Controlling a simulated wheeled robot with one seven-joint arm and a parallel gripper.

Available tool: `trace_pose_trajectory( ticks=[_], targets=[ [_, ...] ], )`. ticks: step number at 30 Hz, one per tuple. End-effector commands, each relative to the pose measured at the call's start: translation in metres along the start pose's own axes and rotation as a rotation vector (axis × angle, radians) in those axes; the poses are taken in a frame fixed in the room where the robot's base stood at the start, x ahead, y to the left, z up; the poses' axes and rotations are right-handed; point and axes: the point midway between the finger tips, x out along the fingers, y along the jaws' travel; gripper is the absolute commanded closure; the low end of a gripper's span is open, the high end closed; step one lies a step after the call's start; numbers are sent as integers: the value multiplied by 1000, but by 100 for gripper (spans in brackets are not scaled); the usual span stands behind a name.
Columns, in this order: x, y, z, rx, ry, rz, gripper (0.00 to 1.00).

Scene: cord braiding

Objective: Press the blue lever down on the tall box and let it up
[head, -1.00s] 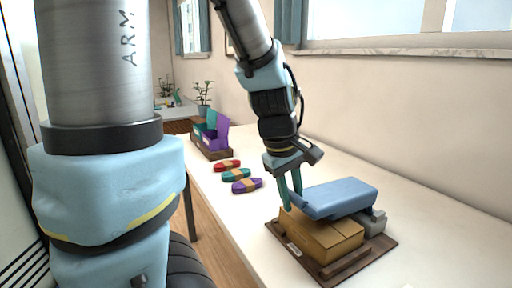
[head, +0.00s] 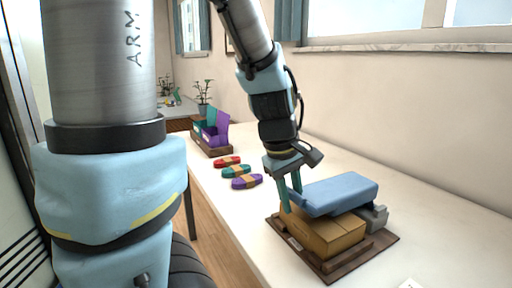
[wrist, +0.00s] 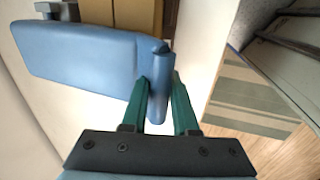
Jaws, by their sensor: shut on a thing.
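The blue lever (head: 340,193) is a broad padded bar above a tan box (head: 328,236) on a dark wooden base. It is hinged at a grey block on the right and looks nearly level, tilted slightly. My gripper (head: 288,204) has green fingers at the lever's left end. In the wrist view the lever (wrist: 80,60) reaches from the upper left to the fingers. My gripper (wrist: 160,104) is shut on the lever's end lip, one finger on each side. The lever hides part of the box top.
Red, teal and purple cord bundles (head: 236,171) lie on the white table to the left. Behind them stands a wooden holder with teal and purple bins (head: 212,130). The table's right side is clear.

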Motion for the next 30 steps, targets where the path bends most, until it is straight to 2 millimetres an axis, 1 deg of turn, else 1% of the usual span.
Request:
trace_pose_trajectory(
  ticks=[25,30],
  targets=[
    [25,-4,-1,2,4,6,100],
    [24,-4,-1,2,3,5,100]
  ],
)
